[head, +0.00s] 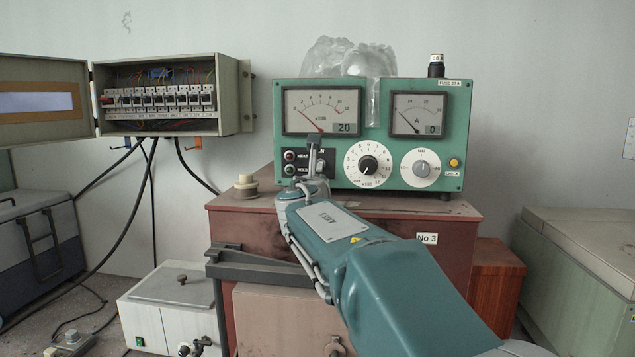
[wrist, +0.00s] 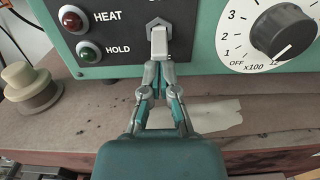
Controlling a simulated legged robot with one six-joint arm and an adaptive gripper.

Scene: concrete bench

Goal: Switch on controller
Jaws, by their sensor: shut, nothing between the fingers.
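The controller (head: 375,183) is a green box with two needle meters on the brown furnace top. The large meter (head: 322,111) shows 20 in its small display; the other meter (head: 419,113) shows 0. A grey toggle switch (wrist: 158,42) sits on its black panel, its lever hanging down, right of the HEAT and HOLD lamps. My gripper (wrist: 160,72) is shut and empty, fingertips right at the lever's lower end; I cannot tell if they touch. In the head view my gripper (head: 315,172) hides part of the panel.
A large black knob (wrist: 283,32) is right of the switch. A cream stepped knob-like piece (wrist: 30,88) stands on the furnace top at left. The breaker box (head: 160,95) hangs open on the wall. A plastic bag (head: 350,62) drapes over the controller.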

